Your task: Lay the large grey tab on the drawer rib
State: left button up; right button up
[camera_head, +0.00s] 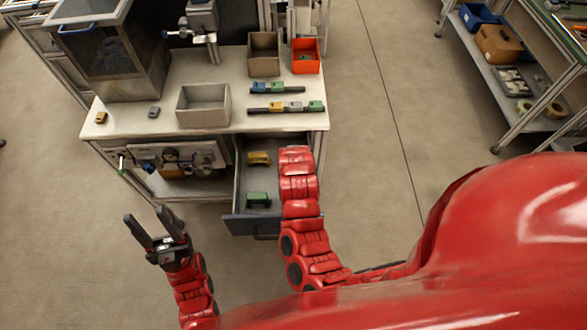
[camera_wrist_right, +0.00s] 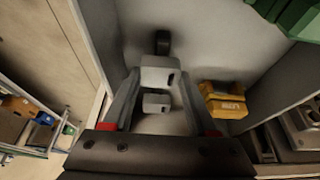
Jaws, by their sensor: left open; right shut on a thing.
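The large grey tab (camera_wrist_right: 158,76) is between the fingers of my right gripper (camera_wrist_right: 158,88), which is shut on it, in the right wrist view. A smaller grey block shape shows just below it; I cannot tell whether it is part of the tab. A dark rounded stub (camera_wrist_right: 163,42) shows beyond the tab, perhaps the rib's end; contact between them cannot be judged. The open drawer (camera_head: 235,190) holds a yellow tab (camera_head: 258,158) and a green tab (camera_head: 257,200). My right arm hides its gripper in the head view. My left gripper (camera_head: 146,217) is open and empty, left of the drawer.
The workbench top (camera_head: 225,145) carries a grey bin (camera_head: 203,106), a brown bin (camera_head: 264,54), an orange bin (camera_head: 305,56) and two dark bars with coloured tabs. A small grey tab (camera_head: 154,112) lies at left. Drawer walls stand close around my right gripper.

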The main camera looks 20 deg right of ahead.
jog(key=shift+f, duration=0.15)
jog(key=o, duration=1.3)
